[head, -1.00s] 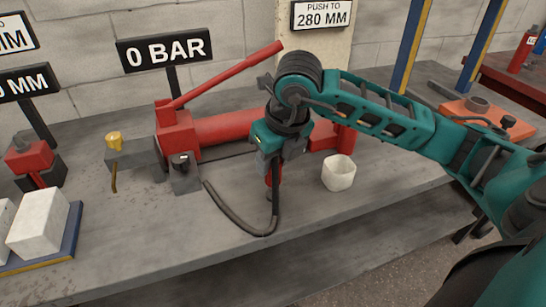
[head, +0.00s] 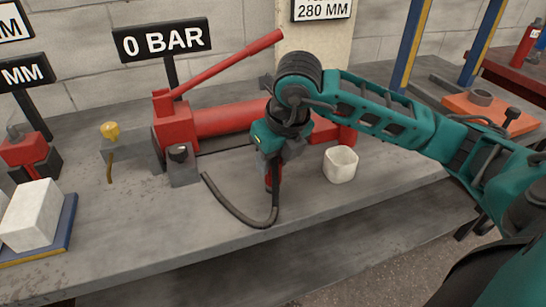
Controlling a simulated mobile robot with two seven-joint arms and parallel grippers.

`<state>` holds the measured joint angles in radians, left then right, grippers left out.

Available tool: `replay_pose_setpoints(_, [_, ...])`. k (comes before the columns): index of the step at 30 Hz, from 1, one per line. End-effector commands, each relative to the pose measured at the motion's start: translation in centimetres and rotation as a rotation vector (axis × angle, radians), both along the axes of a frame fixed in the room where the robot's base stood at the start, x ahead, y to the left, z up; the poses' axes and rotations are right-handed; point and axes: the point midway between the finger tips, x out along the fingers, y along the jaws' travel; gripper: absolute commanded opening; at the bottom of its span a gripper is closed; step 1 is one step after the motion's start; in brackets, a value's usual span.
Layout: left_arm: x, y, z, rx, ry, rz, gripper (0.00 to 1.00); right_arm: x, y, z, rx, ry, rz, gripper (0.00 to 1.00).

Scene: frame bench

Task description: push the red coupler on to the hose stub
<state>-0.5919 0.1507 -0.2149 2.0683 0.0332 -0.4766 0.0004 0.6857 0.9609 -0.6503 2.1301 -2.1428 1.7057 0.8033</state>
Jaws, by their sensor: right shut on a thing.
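My right gripper (head: 270,160) points down over the middle of the bench. It is shut on the red coupler (head: 269,181), of which only a small red part shows below the jaws. A black hose (head: 240,217) curves over the bench front from a free-looking left end up to just beside the coupler. I cannot tell whether hose and coupler touch, and I cannot make out the hose stub clearly. My left gripper is not in view.
A red hand pump (head: 225,119) with a long lever stands behind the gripper. A grey block with a dark knob (head: 181,162) and a yellow-capped fitting (head: 111,132) are left. A white cup (head: 340,165) stands close right.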

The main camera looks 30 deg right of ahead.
Motion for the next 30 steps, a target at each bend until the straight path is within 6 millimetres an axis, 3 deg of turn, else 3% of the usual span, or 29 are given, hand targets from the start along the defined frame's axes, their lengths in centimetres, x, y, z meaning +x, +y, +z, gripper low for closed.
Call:
replay_pose_setpoints(2, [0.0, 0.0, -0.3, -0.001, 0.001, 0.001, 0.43, 0.0, 0.0, -0.3, 0.000, -0.001, 0.000, 0.00])
replay_pose_setpoints(3, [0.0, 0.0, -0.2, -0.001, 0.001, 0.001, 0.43, 0.0, 0.0, -0.1, 0.000, -0.001, 0.000, 0.39])
replay_pose_setpoints(11, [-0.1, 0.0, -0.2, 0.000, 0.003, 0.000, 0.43, 0.0, 0.0, -0.1, 0.000, -0.001, 0.000, 0.64])
replay_pose_setpoints(23, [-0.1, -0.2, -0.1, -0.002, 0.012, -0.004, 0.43, 0.0, 0.0, -0.2, 0.000, 0.001, 0.000, 0.66])
replay_pose_setpoints(25, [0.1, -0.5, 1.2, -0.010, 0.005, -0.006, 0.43, -0.2, 0.0, 1.1, 0.000, -0.004, 0.000, 0.66])
replay_pose_setpoints(30, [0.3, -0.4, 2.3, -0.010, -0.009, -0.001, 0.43, -1.4, 0.0, 4.9, 0.000, -0.006, 0.002, 0.66])
